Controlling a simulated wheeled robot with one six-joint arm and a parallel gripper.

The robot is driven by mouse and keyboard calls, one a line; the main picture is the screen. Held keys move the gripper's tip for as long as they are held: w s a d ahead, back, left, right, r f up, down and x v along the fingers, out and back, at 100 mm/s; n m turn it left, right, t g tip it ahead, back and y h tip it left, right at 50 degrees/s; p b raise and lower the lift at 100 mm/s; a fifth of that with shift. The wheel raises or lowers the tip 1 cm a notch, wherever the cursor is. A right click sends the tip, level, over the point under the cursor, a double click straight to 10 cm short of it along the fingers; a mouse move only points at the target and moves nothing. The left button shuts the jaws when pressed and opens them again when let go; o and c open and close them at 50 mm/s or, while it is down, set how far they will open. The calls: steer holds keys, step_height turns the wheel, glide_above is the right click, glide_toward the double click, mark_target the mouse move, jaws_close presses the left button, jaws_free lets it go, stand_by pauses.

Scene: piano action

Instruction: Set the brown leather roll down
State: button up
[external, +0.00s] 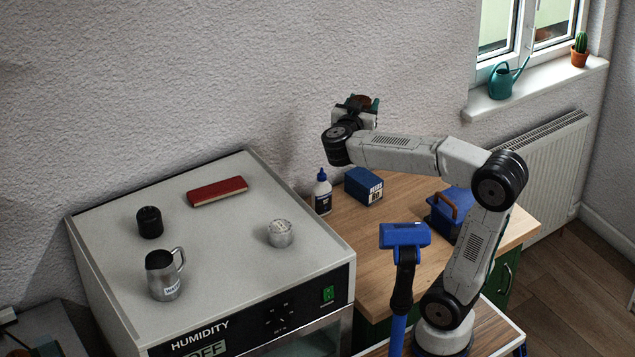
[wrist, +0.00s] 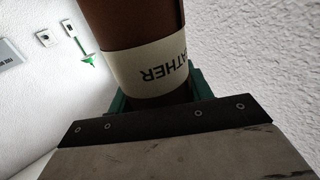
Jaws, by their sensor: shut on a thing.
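The brown leather roll (wrist: 135,22) fills the upper middle of the wrist view. Its cream label band shows the letters "ATHER" upside down. My gripper (wrist: 157,95) is shut on it, with green finger pads at both sides of the roll. In the external view my gripper (external: 364,104) is raised in front of the wall, above the back of the wooden bench (external: 402,188). Only a small brown part of the roll shows there. The roll is held in the air, clear of any surface that I can see.
A glue bottle (external: 323,192), blue box (external: 363,186) and blue toolbox (external: 447,214) stand on the bench. The humidity cabinet (external: 100,225) at left carries a red case (external: 217,191), black cup (external: 149,222), steel mug (external: 163,275) and round tin (external: 281,234), with free room between them.

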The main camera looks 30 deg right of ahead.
steer(key=d+m+g+h, duration=0.2)
steer(key=d+m+g, duration=0.15)
steer(key=d, duration=0.45)
step_height(320, 180, down, 38)
steer(key=shift+s, duration=0.35)
steer(key=shift+f+n+g, duration=0.15)
steer(key=shift+n+g, duration=0.1)
steer(key=o, duration=0.8)
steer(key=shift+o, duration=1.1)
